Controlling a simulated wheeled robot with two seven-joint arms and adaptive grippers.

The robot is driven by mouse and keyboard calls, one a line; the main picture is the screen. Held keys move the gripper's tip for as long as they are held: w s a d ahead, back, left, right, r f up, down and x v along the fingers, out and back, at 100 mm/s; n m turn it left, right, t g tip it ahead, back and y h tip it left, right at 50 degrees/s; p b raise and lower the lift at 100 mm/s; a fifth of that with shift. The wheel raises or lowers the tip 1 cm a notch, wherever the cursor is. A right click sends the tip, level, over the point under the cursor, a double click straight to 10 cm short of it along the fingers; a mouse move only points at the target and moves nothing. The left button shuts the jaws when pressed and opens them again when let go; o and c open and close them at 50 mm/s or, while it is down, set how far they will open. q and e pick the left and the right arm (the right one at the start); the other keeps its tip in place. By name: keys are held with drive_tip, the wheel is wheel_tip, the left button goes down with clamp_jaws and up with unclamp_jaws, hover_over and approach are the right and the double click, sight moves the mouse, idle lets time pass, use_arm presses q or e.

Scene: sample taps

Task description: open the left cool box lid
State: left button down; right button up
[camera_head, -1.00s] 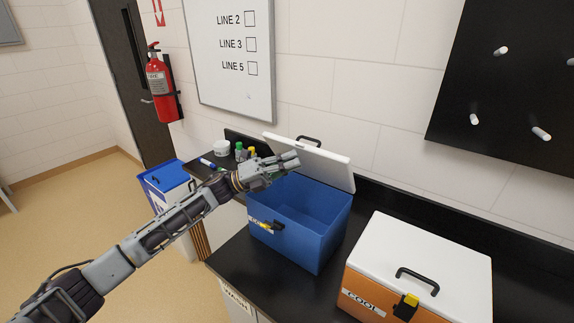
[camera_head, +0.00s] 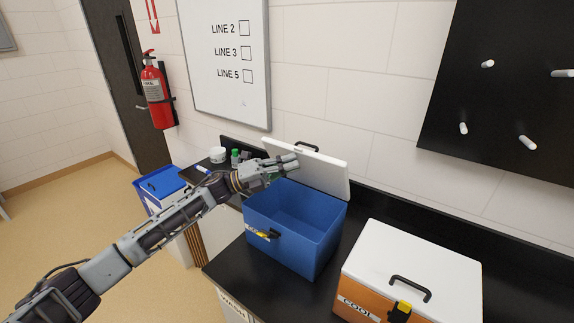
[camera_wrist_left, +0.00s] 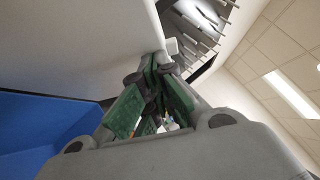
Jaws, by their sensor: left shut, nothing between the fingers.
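The left cool box (camera_head: 290,235) is blue and stands on the black counter. Its white lid (camera_head: 312,170) is swung up and leans back, so the empty inside shows. My left gripper (camera_head: 290,163) is shut and empty in front of the raised lid, over the box's rear left rim. In the left wrist view the shut fingers (camera_wrist_left: 158,85) are close to the pale lid (camera_wrist_left: 80,50), with the blue box (camera_wrist_left: 40,125) at lower left. I cannot tell whether they touch the lid. My right gripper is not in view.
An orange cool box (camera_head: 405,275) with a shut white lid stands to the right. Small bottles and a white tub (camera_head: 217,155) stand at the back left. A blue-lidded bin (camera_head: 160,185) is beside the counter. A black peg board (camera_head: 510,90) hangs above.

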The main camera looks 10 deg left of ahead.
use_arm(q)
drive_tip(key=w+r, duration=0.1)
drive_tip(key=w+d+b, duration=0.1)
drive_tip(key=shift+w+r, duration=0.3)
drive_tip(key=shift+r, duration=0.05)
drive_tip(key=shift+w+d+r+b, duration=0.15)
drive_tip(key=shift+w+d+r, duration=0.1)
drive_tip(key=shift+w, duration=0.25)
drive_tip(key=shift+w+d+r+b, duration=0.15)
drive_tip(key=shift+w+r+b, duration=0.05)
drive_tip(key=shift+w, duration=0.25)
drive_tip(key=shift+w+d+r+b, duration=0.15)
drive_tip(key=shift+w+d+r, duration=0.1)
drive_tip(key=shift+w, duration=0.25)
drive_tip(key=shift+s+a+f, duration=0.1)
